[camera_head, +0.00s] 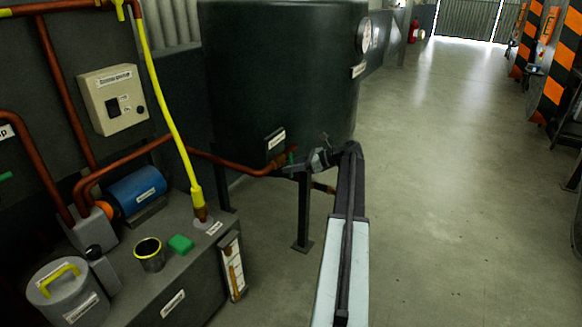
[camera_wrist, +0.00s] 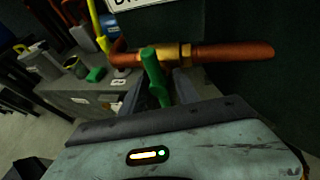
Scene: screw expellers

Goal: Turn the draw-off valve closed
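The draw-off valve is a brass body (camera_wrist: 174,53) on a copper pipe, with a green lever handle (camera_wrist: 155,76). In the wrist view the handle runs from the valve down toward my gripper, crosswise to the pipe. My gripper (camera_wrist: 158,90) has its dark fingers on either side of the handle, with a gap showing at the right finger. Contact on the left side cannot be told. In the head view my gripper (camera_head: 308,160) is under the dark tank's lower edge, and a small bit of the green handle (camera_head: 291,156) shows beside it.
The dark tank (camera_head: 270,70) stands on legs above the valve.

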